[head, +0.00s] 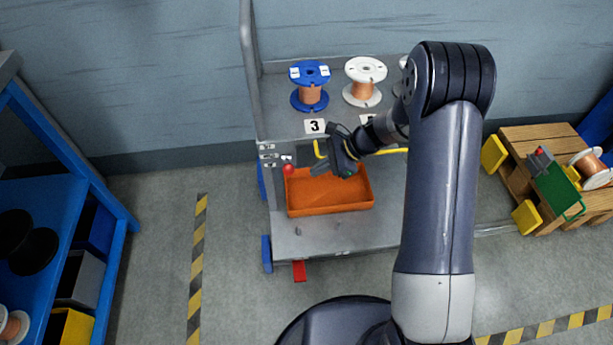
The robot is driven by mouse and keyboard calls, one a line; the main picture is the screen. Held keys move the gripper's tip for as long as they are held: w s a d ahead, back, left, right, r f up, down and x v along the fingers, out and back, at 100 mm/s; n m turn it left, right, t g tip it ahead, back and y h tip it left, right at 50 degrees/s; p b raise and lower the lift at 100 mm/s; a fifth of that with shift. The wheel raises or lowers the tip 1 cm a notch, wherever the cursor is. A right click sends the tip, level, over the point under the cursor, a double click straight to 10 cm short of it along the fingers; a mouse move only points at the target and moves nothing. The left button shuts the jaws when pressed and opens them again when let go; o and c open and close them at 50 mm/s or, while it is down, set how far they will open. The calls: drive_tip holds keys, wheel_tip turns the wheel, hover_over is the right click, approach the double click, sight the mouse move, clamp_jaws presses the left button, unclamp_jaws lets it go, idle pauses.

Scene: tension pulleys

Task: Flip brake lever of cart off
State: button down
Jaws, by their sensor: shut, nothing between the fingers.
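The grey cart (300,240) stands against the wall in the head view. A small red ball knob (289,170), apparently the brake lever's end, is at the cart's left side beside small white labels. My gripper (316,168) is shut and empty, its tips a short way right of the knob. They appear apart from it, above the orange tray. The lever's shaft and exact position are too small to tell. A red tab (299,270) sticks out at the cart's lower front edge.
An orange tray (330,210) sits on the cart's lower deck. A blue spool (310,86) and a white spool (364,81) stand on the upper shelf. A blue rack (45,175) is at the left, a wooden pallet (540,140) at the right. The floor left of the cart is clear.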

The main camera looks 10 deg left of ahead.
drive_tip(key=w+d+r, duration=0.3)
drive_tip(key=shift+p, duration=0.3)
idle(0.4)
